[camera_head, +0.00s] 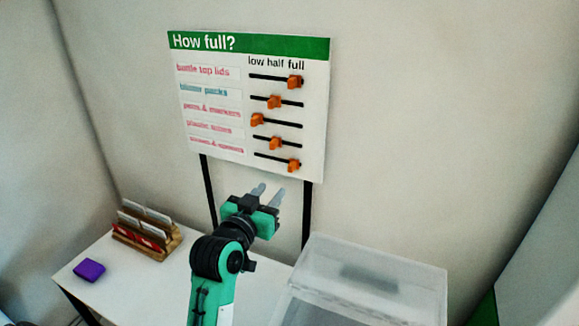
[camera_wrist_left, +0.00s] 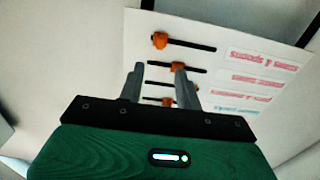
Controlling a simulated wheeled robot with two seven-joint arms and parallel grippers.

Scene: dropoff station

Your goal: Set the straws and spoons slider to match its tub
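The white "How full?" board (camera_head: 245,110) carries labelled rows with orange slider knobs on black tracks. The straws and spoons slider (camera_head: 293,166) is the bottom one, with its knob near the right, "full" end. In the left wrist view the board is upside down, and this straws and spoons slider (camera_wrist_left: 159,41) is topmost, its knob near the left end of the track. My left gripper (camera_head: 268,192) is open and empty, below the board and apart from that knob. It also shows open in the left wrist view (camera_wrist_left: 158,68). My right gripper is not in view.
A translucent lidded tub (camera_head: 410,277) stands at the lower right; its contents are unclear. A wooden card rack (camera_head: 148,232) and a purple block (camera_head: 89,270) sit on the white table (camera_head: 125,295). Black posts (camera_head: 307,215) hold up the board.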

